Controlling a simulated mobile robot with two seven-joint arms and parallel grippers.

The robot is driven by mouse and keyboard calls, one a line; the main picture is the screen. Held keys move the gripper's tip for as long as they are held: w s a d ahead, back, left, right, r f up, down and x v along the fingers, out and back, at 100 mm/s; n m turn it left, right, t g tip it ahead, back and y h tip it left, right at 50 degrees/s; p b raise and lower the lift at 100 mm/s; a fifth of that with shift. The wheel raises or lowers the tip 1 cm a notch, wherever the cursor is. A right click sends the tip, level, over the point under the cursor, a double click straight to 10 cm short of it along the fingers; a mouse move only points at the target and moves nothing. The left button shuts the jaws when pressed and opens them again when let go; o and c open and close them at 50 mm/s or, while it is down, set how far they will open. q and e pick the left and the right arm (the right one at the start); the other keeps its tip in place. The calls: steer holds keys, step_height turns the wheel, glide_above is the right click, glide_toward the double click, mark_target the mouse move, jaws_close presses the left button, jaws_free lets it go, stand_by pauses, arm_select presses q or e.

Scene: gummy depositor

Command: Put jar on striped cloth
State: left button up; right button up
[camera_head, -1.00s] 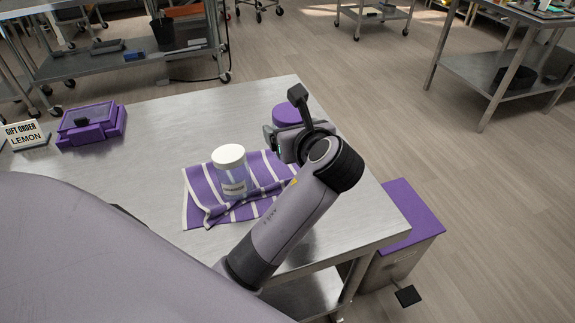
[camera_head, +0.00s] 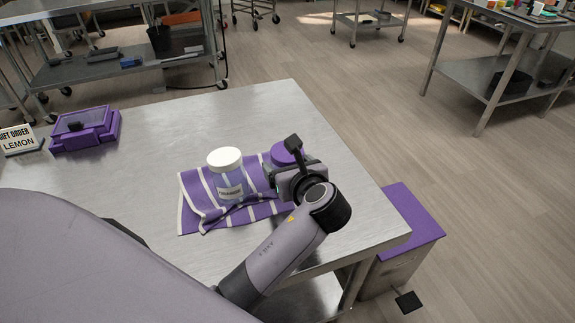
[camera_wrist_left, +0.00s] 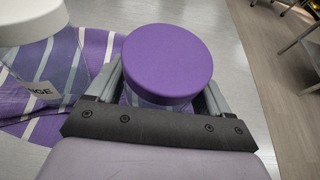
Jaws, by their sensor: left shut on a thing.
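A jar with a purple lid (camera_head: 286,153) is in my left gripper (camera_head: 275,178); its lid also shows in the left wrist view (camera_wrist_left: 167,62). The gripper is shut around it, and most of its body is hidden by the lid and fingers. The jar is at the right part of the purple and white striped cloth (camera_head: 198,206); I cannot tell whether it touches the cloth. A clear jar with a white lid (camera_head: 226,172) stands upright on the cloth, left of my gripper, with a label ending in "NGE" in the left wrist view. My right gripper is not in view.
The steel table (camera_head: 165,132) is clear behind the cloth. A purple box (camera_head: 86,130) and a sign reading "LEMON" (camera_head: 19,140) are at the left. A bin with a purple lid (camera_head: 412,215) stands on the floor beyond the table's right edge.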

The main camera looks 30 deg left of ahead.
arm_select(q)
steer(key=shift+s+f, duration=0.15)
steer(key=shift+f, duration=0.45)
steer(key=shift+c, duration=0.4)
steer(key=shift+f, duration=0.25)
steer(key=shift+c, duration=1.2)
steer(key=o, duration=1.3)
steer(key=shift+r, duration=0.15)
steer(key=shift+r, duration=0.1)
